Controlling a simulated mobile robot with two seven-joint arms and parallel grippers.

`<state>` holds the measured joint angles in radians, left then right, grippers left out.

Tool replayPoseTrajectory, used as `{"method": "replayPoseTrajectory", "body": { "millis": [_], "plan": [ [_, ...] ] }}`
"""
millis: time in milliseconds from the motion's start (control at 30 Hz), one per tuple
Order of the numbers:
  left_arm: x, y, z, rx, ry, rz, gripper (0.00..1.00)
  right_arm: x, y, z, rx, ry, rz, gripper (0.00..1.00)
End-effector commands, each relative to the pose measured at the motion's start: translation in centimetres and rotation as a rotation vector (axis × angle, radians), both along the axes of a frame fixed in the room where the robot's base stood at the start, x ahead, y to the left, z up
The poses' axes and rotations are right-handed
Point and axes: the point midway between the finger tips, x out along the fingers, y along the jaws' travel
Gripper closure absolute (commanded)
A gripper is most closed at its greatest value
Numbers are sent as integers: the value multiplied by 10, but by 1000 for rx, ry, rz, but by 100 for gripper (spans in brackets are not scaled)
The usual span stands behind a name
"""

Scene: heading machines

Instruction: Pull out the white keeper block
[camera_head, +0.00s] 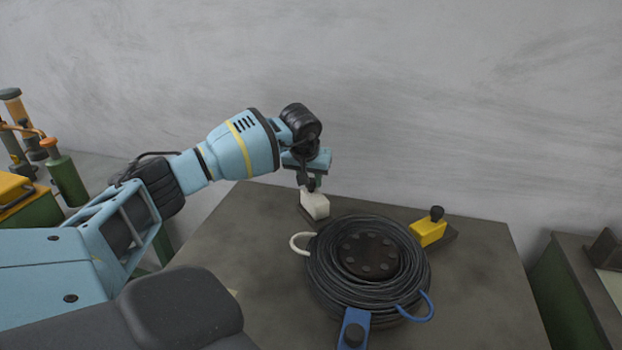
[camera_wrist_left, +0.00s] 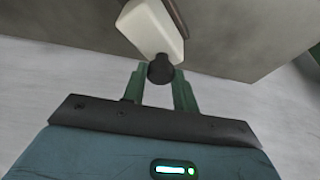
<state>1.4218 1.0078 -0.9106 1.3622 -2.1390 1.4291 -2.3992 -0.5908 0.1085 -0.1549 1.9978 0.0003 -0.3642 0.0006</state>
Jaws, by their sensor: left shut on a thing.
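The white keeper block (camera_head: 315,205) sits at the back of the table, behind the black cable coil (camera_head: 335,285), on a dark base piece. My left gripper (camera_head: 311,184) is above it, shut on its dark knob. In the left wrist view the white block (camera_wrist_left: 152,30) lies just beyond the fingertips, and the round black knob (camera_wrist_left: 160,70) is between the two green fingers. The fingers partly hide the knob in the head view. My right gripper is not in view.
A yellow block (camera_head: 428,232) with a black knob stands right of the coil, and a blue block (camera_head: 353,325) in front. A white loop (camera_head: 298,244) and a blue loop (camera_head: 417,309) stick out from the coil. A wall rises behind the table (camera_head: 490,290).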

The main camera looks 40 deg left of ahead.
Motion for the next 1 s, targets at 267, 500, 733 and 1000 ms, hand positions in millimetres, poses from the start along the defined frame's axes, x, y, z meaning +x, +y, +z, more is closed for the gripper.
{"method": "replayPoseTrajectory", "body": {
  "millis": [267, 500, 733, 1000],
  "plan": [
    [0, 4, 2, 7, -6, 8, 50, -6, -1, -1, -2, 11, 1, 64],
    [0, 3, 2, 5, -4, 4, 50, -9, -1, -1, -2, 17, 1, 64],
    [-7, -1, 23, 5, -8, 4, 50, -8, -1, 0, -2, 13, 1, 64],
    [-21, -8, 62, 6, -8, 6, 50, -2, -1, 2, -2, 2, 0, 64]
  ]
}}
